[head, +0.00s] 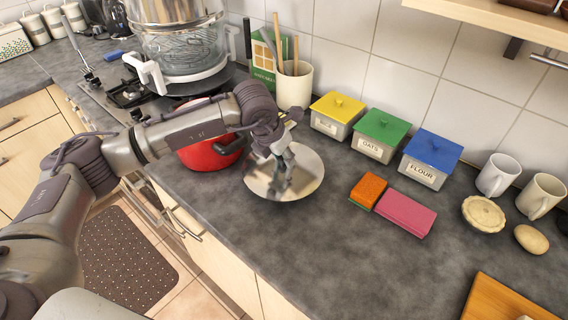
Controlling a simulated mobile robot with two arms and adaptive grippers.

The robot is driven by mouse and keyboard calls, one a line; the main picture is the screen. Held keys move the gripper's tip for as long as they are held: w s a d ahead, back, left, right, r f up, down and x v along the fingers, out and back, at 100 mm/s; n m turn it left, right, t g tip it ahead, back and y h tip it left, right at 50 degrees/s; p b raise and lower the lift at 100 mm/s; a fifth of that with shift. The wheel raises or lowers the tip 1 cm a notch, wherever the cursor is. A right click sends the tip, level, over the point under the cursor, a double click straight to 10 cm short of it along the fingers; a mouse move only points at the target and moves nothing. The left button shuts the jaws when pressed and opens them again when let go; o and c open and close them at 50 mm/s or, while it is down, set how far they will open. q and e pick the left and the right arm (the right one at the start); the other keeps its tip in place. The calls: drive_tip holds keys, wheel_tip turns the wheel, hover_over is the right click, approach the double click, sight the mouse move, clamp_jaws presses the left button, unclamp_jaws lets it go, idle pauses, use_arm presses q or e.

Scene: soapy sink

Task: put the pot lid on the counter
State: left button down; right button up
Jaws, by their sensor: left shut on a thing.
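The pot lid (308,177) is a shiny round metal disc at the middle of the head view, over the grey counter (290,235). My left gripper (281,157) comes down on it from above and is shut on it near its centre. The fingers hide the grasped part, and their reflection shows in the metal. The lid looks roughly level; I cannot tell whether it touches the counter or hangs just above it. The red pot (212,155) stands left of the lid, partly hidden by my left arm. My right gripper is not in view.
An orange sponge (368,190) and a pink one (405,213) lie right of the lid. Yellow (336,108), green and blue-lidded canisters line the wall, with a utensil crock (294,88) to their left. Counter in front of the sponges is clear. A wooden board (505,301) lies at the lower right.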

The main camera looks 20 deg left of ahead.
sight(283, 167)
use_arm(q)
drive_tip(key=shift+f+p, duration=0.55)
drive_tip(key=shift+f, duration=1.25)
drive_tip(key=shift+f, duration=0.1)
drive_tip(key=c, duration=0.9)
unclamp_jaws()
